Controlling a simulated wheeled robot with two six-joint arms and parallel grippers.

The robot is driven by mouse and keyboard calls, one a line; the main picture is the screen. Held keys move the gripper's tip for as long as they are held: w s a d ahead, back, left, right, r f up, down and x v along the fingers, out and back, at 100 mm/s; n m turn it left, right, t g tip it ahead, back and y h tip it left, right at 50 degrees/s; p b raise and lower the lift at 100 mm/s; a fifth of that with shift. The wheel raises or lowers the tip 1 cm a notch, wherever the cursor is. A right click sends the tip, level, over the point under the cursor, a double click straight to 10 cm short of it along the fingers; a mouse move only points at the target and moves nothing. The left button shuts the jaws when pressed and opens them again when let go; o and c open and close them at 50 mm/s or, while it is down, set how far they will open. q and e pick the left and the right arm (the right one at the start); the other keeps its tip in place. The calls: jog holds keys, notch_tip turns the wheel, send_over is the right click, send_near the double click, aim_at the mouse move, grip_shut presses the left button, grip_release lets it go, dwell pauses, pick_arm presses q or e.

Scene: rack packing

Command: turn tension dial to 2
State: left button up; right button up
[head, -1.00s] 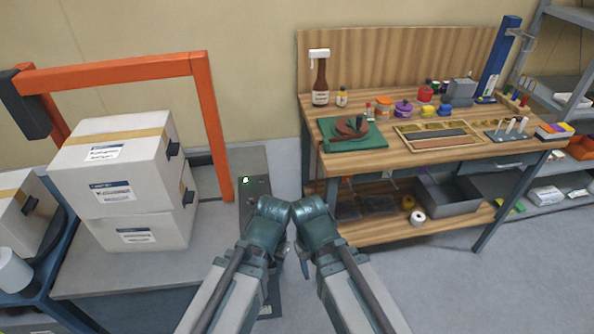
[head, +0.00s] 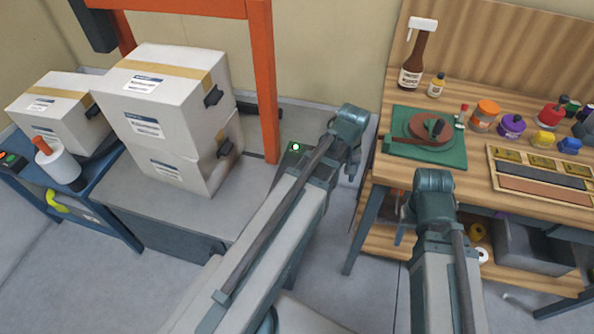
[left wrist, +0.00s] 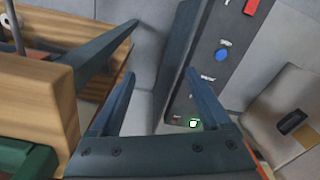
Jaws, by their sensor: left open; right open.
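A dark control panel (left wrist: 198,90) fills the upper middle of the left wrist view. The labels are too small to read, so I cannot tell which control is the tension dial. My left gripper (left wrist: 160,88) is open and empty, with one finger overlapping the panel in view. My right gripper (head: 400,236) is open in front of the workbench.
White boxes (head: 165,100) are stacked on a grey table left of the orange frame (head: 263,80). The wooden workbench (head: 385,172) stands close on the right, with a green mat (head: 452,160), bottles and jars. Open floor (head: 330,235) lies between the table and the workbench.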

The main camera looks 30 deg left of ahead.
pick_arm(q)
jog(key=w+a+f+n+b, duration=0.1)
jog(key=w+a+n, duration=0.2)
jog(key=a+n, duration=0.5)
jog(key=w+a+f+n+b, duration=0.1)
jog(key=w+a+n, duration=0.25)
jog(key=a, duration=0.75)
jog(key=shift+t, duration=0.4)
notch_tip(320, 180, down, 14)
jog(key=b, duration=1.3)
grip_shut()
